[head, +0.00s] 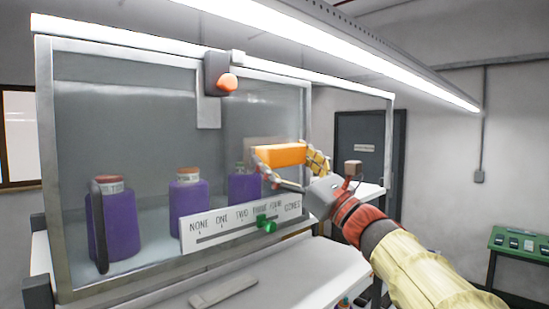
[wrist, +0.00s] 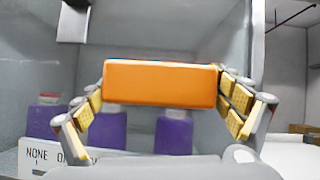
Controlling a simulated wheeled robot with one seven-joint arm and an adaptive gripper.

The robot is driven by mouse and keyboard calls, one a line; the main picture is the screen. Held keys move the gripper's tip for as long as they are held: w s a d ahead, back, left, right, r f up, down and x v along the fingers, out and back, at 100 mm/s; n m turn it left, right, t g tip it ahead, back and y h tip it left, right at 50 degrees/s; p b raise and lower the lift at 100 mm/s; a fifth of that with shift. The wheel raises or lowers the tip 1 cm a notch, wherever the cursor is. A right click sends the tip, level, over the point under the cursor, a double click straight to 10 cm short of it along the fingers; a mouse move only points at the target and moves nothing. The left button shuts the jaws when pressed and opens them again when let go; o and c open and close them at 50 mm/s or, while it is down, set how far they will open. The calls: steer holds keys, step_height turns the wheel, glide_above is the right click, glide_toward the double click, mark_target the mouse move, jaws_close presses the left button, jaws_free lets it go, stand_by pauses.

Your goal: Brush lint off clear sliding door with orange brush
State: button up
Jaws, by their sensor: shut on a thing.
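The orange brush (head: 281,154) is held up in front of the right part of the clear sliding door (head: 130,120). My gripper (head: 290,160) is shut on the brush, with a finger at each end of it. In the wrist view the brush (wrist: 160,83) lies level across the picture between the yellow-padded fingers. Its bristles are hidden, and I cannot tell whether it touches the door. The door is see-through and stands in a grey metal frame. No lint can be made out on it.
A white scale plate (head: 240,222) with a green slider (head: 265,222) is below the brush. A grey flat bar (head: 223,291) lies on the front shelf. An orange-faced device (head: 226,82) hangs at the top frame. A green table (head: 518,245) stands far right.

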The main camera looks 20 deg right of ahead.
mark_target(302, 154)
steer(key=shift+w+d+f+p, duration=0.1)
steer(key=shift+w+d, duration=0.35)
steer(key=shift+d, duration=0.7)
steer(key=shift+w+d+r+p, duration=0.1)
steer(key=shift+w+d, duration=0.3)
steer(key=shift+d, duration=0.8)
steer(key=shift+w+d+f+p, duration=0.1)
steer(key=shift+w+d, duration=0.35)
steer(key=shift+d, duration=0.7)
steer(key=shift+a, duration=0.15)
